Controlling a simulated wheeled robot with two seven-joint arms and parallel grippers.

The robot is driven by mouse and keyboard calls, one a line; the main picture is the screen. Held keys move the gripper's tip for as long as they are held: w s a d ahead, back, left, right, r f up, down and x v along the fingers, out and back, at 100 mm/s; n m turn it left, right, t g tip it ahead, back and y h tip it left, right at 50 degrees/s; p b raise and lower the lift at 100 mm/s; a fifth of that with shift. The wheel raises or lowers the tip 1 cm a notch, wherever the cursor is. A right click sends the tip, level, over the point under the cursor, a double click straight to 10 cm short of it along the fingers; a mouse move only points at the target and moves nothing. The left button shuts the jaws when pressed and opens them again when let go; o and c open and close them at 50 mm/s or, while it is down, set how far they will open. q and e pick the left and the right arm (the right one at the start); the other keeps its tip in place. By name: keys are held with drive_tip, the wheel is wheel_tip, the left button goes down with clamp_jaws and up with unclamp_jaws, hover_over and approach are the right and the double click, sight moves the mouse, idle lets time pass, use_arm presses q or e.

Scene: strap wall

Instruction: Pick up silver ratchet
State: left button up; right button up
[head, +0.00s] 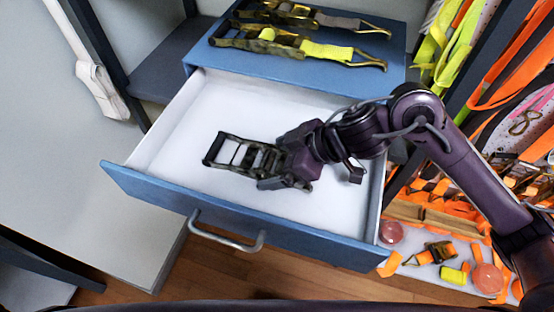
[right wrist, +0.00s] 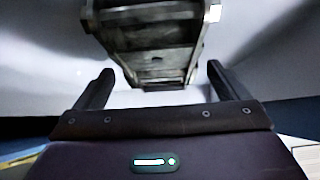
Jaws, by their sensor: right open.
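The silver ratchet (head: 232,153) looks dark metallic grey, with a ladder-like frame. It lies on the white floor of the open blue drawer (head: 178,212). My right gripper (head: 276,168) reaches into the drawer from the right, at the ratchet's right end, and hides part of it. In the right wrist view the fingers of my right gripper (right wrist: 160,80) are spread apart. The ratchet (right wrist: 150,45) shows just beyond and between them, its near end close to the fingertips. I cannot tell whether they touch it. My left gripper is not in view.
Two ratchets with straps, one yellow (head: 325,50), lie on the blue cabinet top (head: 385,83) behind the drawer. Orange and yellow straps (head: 495,60) hang at the right. The drawer's white floor is clear around the ratchet; its walls bound the space.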

drive_tip(key=shift+w+a+f, duration=0.1)
drive_tip(key=shift+a+f, duration=0.15)
drive_tip(key=shift+d, duration=0.1)
drive_tip(key=c, duration=1.6)
drive_tip(key=shift+r, duration=0.15)
drive_tip(key=shift+c, duration=0.2)
